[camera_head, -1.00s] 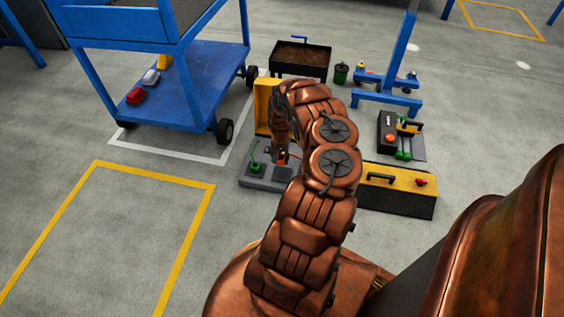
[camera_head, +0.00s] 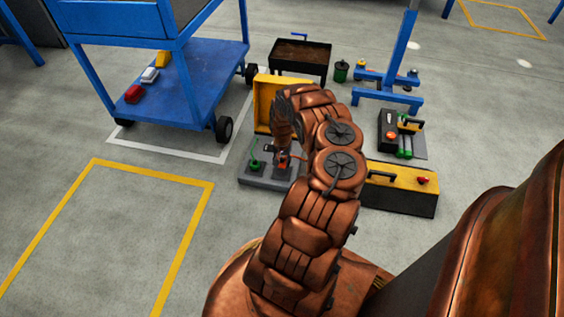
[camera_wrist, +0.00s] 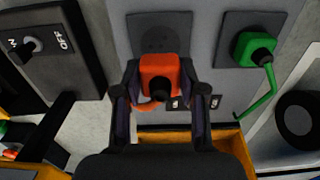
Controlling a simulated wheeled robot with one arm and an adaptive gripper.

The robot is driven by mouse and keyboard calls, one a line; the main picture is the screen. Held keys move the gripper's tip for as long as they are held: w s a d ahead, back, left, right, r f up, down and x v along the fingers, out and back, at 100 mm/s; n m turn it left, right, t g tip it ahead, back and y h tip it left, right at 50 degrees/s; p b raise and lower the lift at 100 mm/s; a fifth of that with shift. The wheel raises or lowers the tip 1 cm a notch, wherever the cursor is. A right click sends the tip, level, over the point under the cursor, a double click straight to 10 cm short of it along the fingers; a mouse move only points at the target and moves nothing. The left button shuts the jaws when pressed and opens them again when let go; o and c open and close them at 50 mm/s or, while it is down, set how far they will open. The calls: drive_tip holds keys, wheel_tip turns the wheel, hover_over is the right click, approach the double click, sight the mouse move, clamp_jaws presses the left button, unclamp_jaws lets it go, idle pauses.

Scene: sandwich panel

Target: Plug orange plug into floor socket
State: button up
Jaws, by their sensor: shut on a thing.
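The orange plug (camera_wrist: 158,72) is pinched between the two dark fingers of my gripper (camera_wrist: 160,95) in the wrist view. Behind its top edge is a dark square floor socket (camera_wrist: 160,25) with a round face, which looks empty. The plug overlaps the lower part of this socket plate; I cannot tell whether they touch. In the head view, the orange plug (camera_head: 283,156) shows at my gripper (camera_head: 283,160), above the grey base (camera_head: 262,181). A green plug (camera_wrist: 250,47) sits in the neighbouring socket plate (camera_wrist: 226,22) on the right; it also shows in the head view (camera_head: 254,164).
A yellow box (camera_head: 264,98) stands behind the base. A yellow-black toolbox (camera_head: 398,183) lies to the right. A blue cart (camera_head: 195,85) stands at the left. An ON/OFF switch box (camera_wrist: 60,45) is at the wrist view's left. The floor at front left is clear.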

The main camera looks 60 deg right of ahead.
sight(282, 167)
drive_tip(key=shift+f+b, duration=1.65)
drive_tip(key=shift+f, duration=0.3)
drive_tip(key=shift+a+p, duration=0.1)
drive_tip(key=shift+p, duration=0.8)
idle(0.7)
drive_tip(key=shift+f+b, duration=0.35)
drive_tip(key=shift+f, duration=0.2)
idle(0.5)
drive_tip(key=o, duration=1.1)
drive_tip(key=shift+o, duration=0.2)
drive_tip(key=shift+r, duration=6)
drive_tip(key=shift+r, duration=0.1)
